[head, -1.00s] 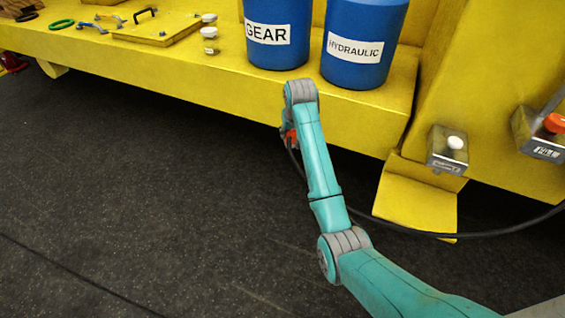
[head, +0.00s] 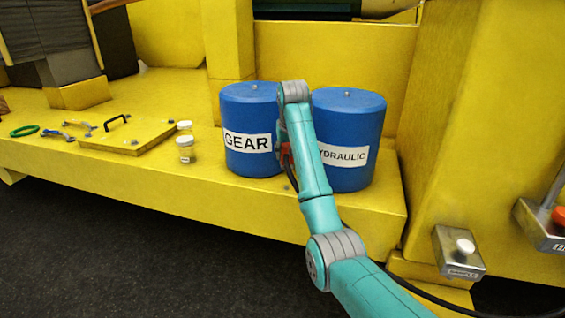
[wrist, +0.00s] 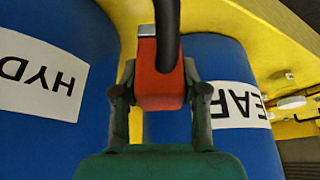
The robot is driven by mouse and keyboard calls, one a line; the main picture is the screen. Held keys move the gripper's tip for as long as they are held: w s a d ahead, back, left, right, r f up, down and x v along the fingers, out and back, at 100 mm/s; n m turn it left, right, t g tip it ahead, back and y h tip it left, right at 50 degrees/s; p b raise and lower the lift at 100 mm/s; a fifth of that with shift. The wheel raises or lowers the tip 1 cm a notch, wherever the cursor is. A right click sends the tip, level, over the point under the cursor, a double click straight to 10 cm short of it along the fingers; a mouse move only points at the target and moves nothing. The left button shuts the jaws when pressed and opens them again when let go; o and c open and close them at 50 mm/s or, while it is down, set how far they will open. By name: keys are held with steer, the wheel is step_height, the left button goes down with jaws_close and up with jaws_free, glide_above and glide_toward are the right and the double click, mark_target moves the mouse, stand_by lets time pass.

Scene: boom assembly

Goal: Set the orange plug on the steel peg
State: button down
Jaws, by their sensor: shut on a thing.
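The orange plug (wrist: 160,88) sits between the two fingers of my gripper (wrist: 159,98), which is shut on it. A black cable (wrist: 167,28) runs from the plug, and a pale metal part shows at its far end. In the head view the plug (head: 286,153) is a small orange-red patch beside my arm, in front of the gap between the blue GEAR and HYDRAULIC drums. My arm hides most of the gripper there. I cannot make out the steel peg in either view.
The GEAR drum (head: 248,110) and HYDRAULIC drum (head: 350,120) stand on the yellow deck (head: 200,195), close to my gripper. A yellow hatch plate (head: 125,137) and small jars (head: 186,150) are to the left. Boxes with a white knob (head: 465,246) and red knob stand right.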

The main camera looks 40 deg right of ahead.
mark_target(288, 167)
steer(key=shift+f, duration=2.9)
steer(key=shift+f, duration=1.5)
steer(key=c, duration=0.5)
jaws_free()
steer(key=shift+c, duration=0.2)
steer(key=shift+s+f, duration=0.1)
steer(key=v, duration=0.6)
steer(key=shift+a+r, duration=0.1)
steer(key=shift+r, duration=0.3)
steer(key=shift+s+a+r, duration=0.1)
steer(key=shift+s+r, duration=0.15)
steer(key=shift+r, duration=0.15)
